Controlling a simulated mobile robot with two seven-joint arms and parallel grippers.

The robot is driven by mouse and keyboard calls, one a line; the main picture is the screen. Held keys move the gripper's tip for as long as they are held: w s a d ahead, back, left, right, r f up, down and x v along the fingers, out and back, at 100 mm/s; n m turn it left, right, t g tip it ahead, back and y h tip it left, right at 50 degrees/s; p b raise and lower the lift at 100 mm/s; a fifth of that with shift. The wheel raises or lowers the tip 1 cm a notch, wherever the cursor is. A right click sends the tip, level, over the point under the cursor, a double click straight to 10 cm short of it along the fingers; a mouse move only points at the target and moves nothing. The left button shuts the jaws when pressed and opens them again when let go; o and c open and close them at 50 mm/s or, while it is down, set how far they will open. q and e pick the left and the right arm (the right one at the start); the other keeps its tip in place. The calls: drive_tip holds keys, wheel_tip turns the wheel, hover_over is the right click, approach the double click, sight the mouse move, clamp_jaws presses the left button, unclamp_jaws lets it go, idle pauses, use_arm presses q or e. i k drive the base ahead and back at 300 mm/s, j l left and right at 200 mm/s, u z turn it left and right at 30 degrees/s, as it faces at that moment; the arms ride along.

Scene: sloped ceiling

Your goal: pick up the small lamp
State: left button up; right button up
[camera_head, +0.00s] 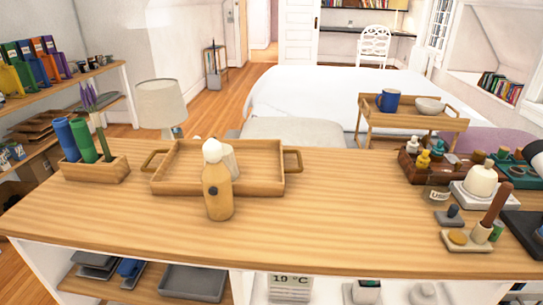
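A lamp with a pale drum shade (161,103) stands beyond the far edge of the wooden counter, at the left; its lower part is hidden by the counter. A small tan, bottle-shaped object (217,194) with a dark round spot and a whitish rounded top stands upright on the counter, in front of the wooden tray's near wall. I cannot tell whether it is a lamp. Neither of my grippers is in view.
The wooden counter (330,215) is bare in its middle. A handled tray (265,182) holds a whitish cylinder (231,158). A wooden box (96,172) with blue and green rolls is at left. Several small items, including a white rounded object (481,181), crowd the right end.

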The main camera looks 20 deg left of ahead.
sight(219, 208)
drive_tip(key=u, duration=0.75)
drive_tip(key=i+l, duration=0.05)
